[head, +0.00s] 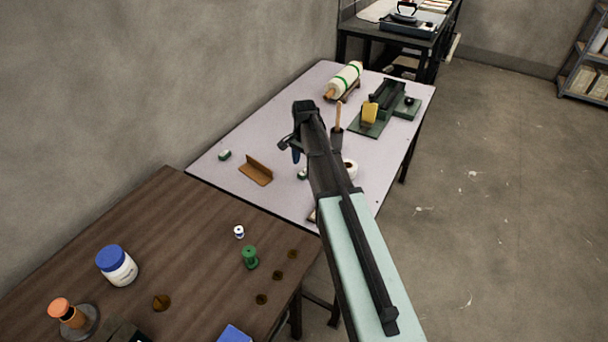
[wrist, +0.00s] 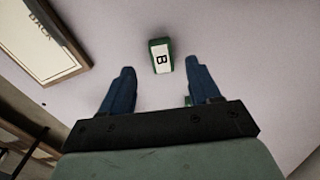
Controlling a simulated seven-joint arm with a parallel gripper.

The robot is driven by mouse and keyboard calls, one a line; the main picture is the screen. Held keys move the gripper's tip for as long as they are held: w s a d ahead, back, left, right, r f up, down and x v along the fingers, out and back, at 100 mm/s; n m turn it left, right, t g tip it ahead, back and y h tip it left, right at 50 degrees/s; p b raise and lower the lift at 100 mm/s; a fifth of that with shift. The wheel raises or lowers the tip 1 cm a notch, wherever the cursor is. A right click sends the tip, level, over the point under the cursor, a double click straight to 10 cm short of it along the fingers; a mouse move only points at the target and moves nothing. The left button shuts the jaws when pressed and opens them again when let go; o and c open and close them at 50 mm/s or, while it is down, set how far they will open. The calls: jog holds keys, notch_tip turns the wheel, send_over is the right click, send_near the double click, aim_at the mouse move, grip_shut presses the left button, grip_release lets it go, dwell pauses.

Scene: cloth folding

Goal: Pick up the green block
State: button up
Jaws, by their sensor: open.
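Two small blocks, green with white tops, lie on the pale table in the head view. One block (head: 224,155) is left of the brown angle piece, and the other block (head: 302,174) is just beside my arm. In the wrist view a green block (wrist: 160,56) with a white face lettered "B" lies on the table, framed between and slightly beyond my fingertips. I cannot tell which head-view block it is. A bit of green (wrist: 188,101) shows beside the right finger. My gripper (wrist: 160,66) is open and empty, its blue fingers (head: 296,153) partly hidden in the head view.
The pale table (head: 226,181) also bears a brown angle piece (head: 256,170), a white roll with green bands (head: 344,79), a dark holder with a handle (head: 337,139), and a white tape ring (head: 350,169). A frame reading "BACK" (wrist: 45,45) is at the wrist view's upper left.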

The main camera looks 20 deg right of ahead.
aim_at(304, 172)
notch_tip(304, 172, down, 4)
jog(key=shift+w+f, duration=0.1)
jog(key=c, duration=1.1)
